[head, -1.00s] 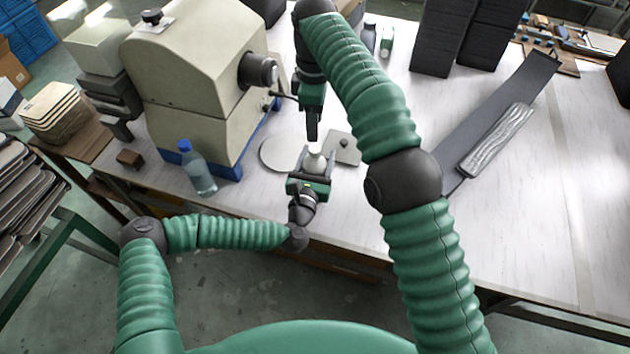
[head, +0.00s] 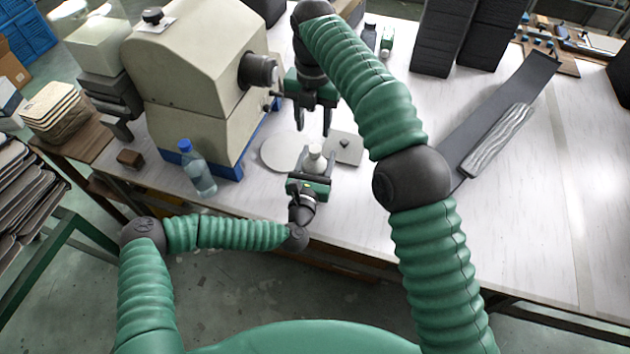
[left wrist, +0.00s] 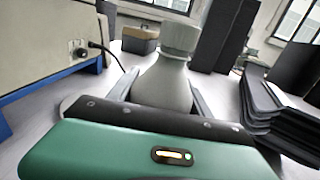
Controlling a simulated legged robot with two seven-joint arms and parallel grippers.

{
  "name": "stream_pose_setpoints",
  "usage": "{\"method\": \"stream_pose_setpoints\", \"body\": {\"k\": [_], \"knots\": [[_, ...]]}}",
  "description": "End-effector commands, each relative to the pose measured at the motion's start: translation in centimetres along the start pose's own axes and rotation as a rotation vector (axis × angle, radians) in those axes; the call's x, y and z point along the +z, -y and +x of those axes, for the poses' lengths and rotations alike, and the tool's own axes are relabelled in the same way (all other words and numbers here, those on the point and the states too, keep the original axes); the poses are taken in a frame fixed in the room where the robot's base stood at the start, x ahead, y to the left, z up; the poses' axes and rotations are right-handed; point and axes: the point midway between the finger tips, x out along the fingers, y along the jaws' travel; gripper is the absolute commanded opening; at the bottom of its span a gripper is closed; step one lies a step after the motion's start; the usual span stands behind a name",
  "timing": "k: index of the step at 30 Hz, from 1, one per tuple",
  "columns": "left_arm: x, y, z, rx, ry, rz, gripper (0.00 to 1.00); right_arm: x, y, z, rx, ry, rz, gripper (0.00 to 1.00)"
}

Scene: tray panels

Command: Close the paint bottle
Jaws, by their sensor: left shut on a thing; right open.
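The small white paint bottle (head: 316,162) stands upright near the table's front edge. My left gripper (head: 314,170) is shut around its body, and the bottle also shows in the left wrist view (left wrist: 163,88). A pale ribbed cap (left wrist: 180,38) sits on top of the bottle in the left wrist view; I cannot tell how tight it is. My right gripper (head: 312,132) points down above and just behind the bottle. Its two fingers are apart, with nothing visible between them, and it is clear of the cap.
A round grey disc (head: 279,152) and a square grey plate with a small knob (head: 347,148) lie by the bottle. A beige machine (head: 190,75) and a clear blue-capped bottle (head: 198,170) stand to the left.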

Motion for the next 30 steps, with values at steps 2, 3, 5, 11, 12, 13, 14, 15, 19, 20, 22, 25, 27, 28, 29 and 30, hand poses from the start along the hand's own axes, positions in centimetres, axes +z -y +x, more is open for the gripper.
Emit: {"method": "stream_pose_setpoints", "body": {"k": [2, 3, 5, 11, 12, 13, 14, 15, 19, 20, 22, 25, 27, 28, 29, 30], "knots": [[0.0, 0.0, 0.0, 0.001, 0.0, 0.001, 0.0, 0.0, 0.1, 1.0, -0.003, -0.002, 0.0, 0.45], [0.0, 0.0, 0.0, 0.001, 0.0, 0.001, 0.0, -0.1, 0.1, 1.7, -0.003, -0.003, 0.0, 0.45], [0.0, 0.0, 0.0, 0.001, 0.0, 0.001, 0.0, -0.1, 0.1, 2.8, -0.003, -0.004, 0.0, 0.45], [0.0, 0.0, 0.0, 0.001, 0.0, 0.001, 0.0, -0.1, 0.1, 6.0, -0.002, -0.003, 0.002, 0.45], [0.0, 0.0, 0.0, 0.001, 0.0, 0.001, 0.0, -0.1, 0.1, 6.5, -0.002, -0.003, 0.002, 0.45], [0.0, 0.0, 0.0, 0.001, 0.0, 0.001, 0.0, -0.1, 0.1, 6.8, -0.002, -0.003, 0.002, 0.45], [0.0, 0.0, 0.0, 0.001, 0.0, 0.001, 0.0, -0.1, 0.1, 7.0, -0.001, -0.002, 0.002, 0.45], [0.0, 0.0, 0.0, 0.001, 0.0, 0.001, 0.0, -0.1, 0.1, 7.2, -0.001, -0.002, 0.002, 0.45], [0.0, 0.0, 0.0, 0.001, 0.001, 0.001, 0.0, -0.1, 0.1, 7.5, 0.0, -0.001, 0.002, 0.45], [0.0, 0.0, 0.0, 0.001, 0.001, 0.001, 0.0, -0.1, 0.1, 7.5, 0.0, -0.001, 0.002, 0.45], [0.0, 0.0, 0.0, 0.001, 0.001, 0.001, 0.0, -0.1, 0.1, 7.5, 0.0, -0.001, 0.002, 0.45], [0.0, 0.0, 0.0, 0.001, 0.001, 0.001, 0.0, -0.1, 0.1, 7.5, 0.0, -0.001, 0.002, 0.41], [0.0, 0.0, 0.0, 0.001, 0.001, 0.001, 0.0, -0.1, 0.1, 7.5, 0.0, -0.001, 0.002, 0.32], [0.0, 0.0, 0.0, 0.001, 0.001, 0.001, 0.0, -0.1, 0.1, 7.5, 0.0, -0.001, 0.002, 0.28], [0.0, 0.0, 0.0, 0.001, 0.001, 0.001, 0.0, -0.1, 0.1, 7.5, 0.0, -0.001, 0.002, 0.24], [0.0, 0.0, 0.0, 0.0, 0.001, 0.001, 0.0, -0.1, 0.0, 7.5, 0.0, -0.001, 0.002, 0.19]]}}
